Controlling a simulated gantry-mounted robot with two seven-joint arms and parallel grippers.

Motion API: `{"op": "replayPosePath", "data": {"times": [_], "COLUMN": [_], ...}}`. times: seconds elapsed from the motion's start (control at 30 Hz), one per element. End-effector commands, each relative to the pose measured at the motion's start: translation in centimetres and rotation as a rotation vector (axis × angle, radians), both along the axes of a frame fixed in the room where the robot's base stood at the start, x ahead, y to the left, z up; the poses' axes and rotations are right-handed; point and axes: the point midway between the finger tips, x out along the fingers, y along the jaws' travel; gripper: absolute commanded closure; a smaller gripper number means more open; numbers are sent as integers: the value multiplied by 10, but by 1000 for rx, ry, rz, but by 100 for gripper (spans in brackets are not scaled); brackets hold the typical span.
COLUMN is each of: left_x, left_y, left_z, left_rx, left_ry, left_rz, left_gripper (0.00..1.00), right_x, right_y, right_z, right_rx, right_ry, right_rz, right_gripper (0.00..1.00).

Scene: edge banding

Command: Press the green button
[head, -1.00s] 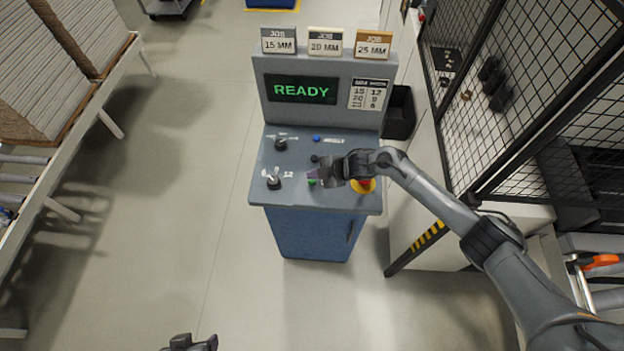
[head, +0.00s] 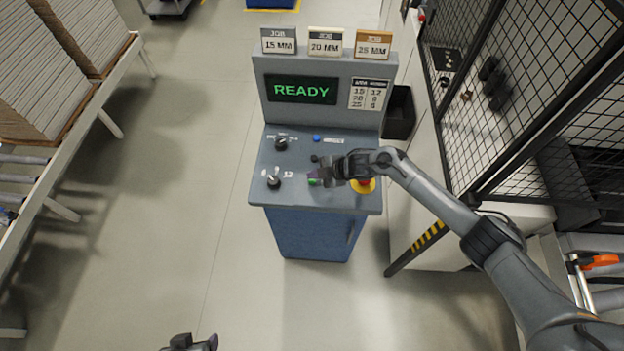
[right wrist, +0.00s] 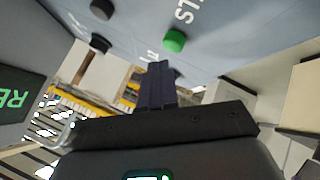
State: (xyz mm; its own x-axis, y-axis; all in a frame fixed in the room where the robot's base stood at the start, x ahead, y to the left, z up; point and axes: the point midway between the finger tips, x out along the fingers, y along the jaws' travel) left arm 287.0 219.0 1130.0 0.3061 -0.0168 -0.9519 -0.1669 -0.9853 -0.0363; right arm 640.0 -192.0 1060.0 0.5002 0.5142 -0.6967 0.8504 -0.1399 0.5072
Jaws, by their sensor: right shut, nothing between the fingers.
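The green button (head: 312,182) sits low on the sloped top of the blue-grey control console (head: 262,195), partly covered by my right gripper in the head view. It shows clear in the right wrist view (right wrist: 174,41), just beyond the fingertips. My right gripper (head: 314,174) is shut and empty, with its purple-grey fingertips close over the button; in the right wrist view a small gap seems to lie between them, and I cannot tell contact. My left gripper (head: 205,343) shows only partly at the bottom edge, away from the console; its jaws are unclear.
A red button on a yellow base (head: 364,186) lies under my right wrist. Two black knobs (head: 273,181) and a blue button (head: 316,138) share the panel. The screen (head: 302,89) reads READY. A mesh cage (head: 520,100) stands right; floor left of the console is free.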

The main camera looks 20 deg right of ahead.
Motion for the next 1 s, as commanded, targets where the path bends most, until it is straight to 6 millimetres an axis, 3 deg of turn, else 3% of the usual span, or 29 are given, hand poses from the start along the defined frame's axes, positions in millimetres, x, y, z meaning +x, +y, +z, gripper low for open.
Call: {"op": "replayPosePath", "data": {"times": [1.0], "left_x": [0], "left_y": [-2], "left_z": [-8], "left_rx": [-9], "left_ry": [0], "left_rz": [6], "left_gripper": [35], "right_x": [0], "right_y": [0], "right_z": [-10], "right_rx": [0], "right_ry": [0], "right_rz": [0], "right_gripper": [100]}}
